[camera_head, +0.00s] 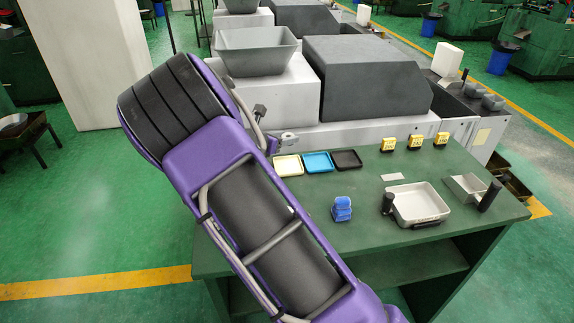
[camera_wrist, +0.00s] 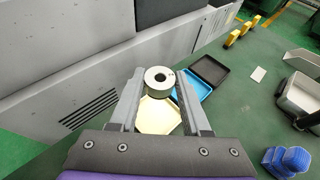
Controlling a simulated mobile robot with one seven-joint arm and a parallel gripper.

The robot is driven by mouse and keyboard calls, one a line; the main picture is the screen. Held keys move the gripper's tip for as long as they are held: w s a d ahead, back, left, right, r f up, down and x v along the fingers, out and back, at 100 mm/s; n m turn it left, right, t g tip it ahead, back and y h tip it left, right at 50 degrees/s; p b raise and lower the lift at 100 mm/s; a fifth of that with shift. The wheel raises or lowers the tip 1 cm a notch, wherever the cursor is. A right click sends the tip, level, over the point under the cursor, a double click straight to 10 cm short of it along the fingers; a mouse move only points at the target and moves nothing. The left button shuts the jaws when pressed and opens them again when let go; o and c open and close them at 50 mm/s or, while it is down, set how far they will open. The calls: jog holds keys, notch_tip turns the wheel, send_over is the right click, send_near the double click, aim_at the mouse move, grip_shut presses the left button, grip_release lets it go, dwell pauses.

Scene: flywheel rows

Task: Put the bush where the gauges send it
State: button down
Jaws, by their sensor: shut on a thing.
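The bush (camera_wrist: 159,81), a short grey ring with a round hole, is between the fingertips of my gripper (camera_wrist: 160,76) in the wrist view. My gripper is shut on it and appears to hold it above the cream tray (camera_wrist: 157,117). The blue tray (camera_wrist: 195,91) and the black tray (camera_wrist: 208,73) lie beside it. In the head view the cream (camera_head: 288,166), blue (camera_head: 318,162) and black (camera_head: 346,160) trays form a row. Three yellow gauges (camera_head: 388,144) (camera_head: 415,142) (camera_head: 441,139) stand along the table's back edge; their readings are too small to tell.
On the green table (camera_head: 365,235) are a blue block-like object (camera_head: 342,208), a pale pan (camera_head: 417,203), a metal scoop (camera_head: 465,186) and a small white card (camera_head: 392,177). A pale machine (camera_head: 375,132) stands close behind the trays. The table's front left is clear.

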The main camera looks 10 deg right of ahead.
aim_at(285, 169)
notch_tip(285, 169, down, 9)
jog(key=shift+r+b, duration=0.1)
jog(key=shift+b, duration=0.2)
jog(key=shift+f, duration=0.3)
jog(key=shift+c, duration=1.8)
grip_release()
jog(key=shift+r, duration=0.1)
jog(key=shift+r, duration=0.25)
jog(key=v, duration=1.2)
jog(key=shift+f, duration=0.1)
